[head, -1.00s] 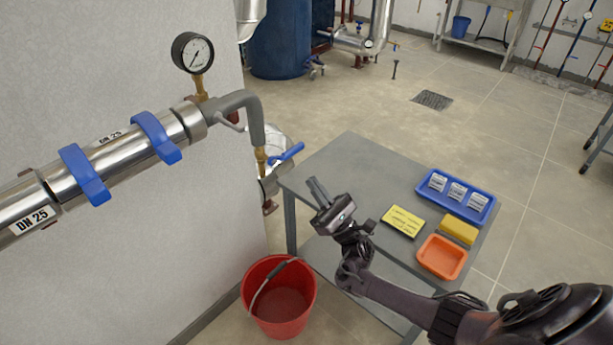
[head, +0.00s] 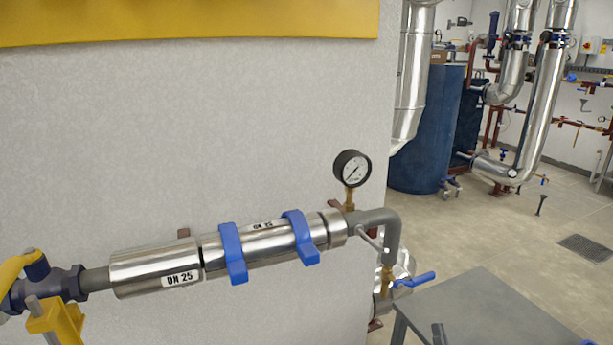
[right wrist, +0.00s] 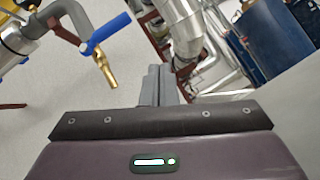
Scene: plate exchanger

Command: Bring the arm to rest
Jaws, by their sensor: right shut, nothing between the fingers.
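My right gripper (right wrist: 158,85) is shut and empty; its two grey fingers lie side by side in the right wrist view. In the head view only its finger tips (head: 439,333) show, at the bottom edge over the grey table (head: 490,312). The rest of the right arm is below the frame. In the right wrist view a brass outlet (right wrist: 105,70) with a blue lever (right wrist: 106,34) is left of the fingers, apart from them. My left gripper is out of view.
The insulated pipe (head: 155,270) with blue clamps runs along the wall, with a pressure gauge (head: 352,168) at its right end. A yellow-handled valve (head: 45,285) is at far left. A blue tank (head: 428,125) stands behind. Open floor (head: 480,230) lies beyond the table.

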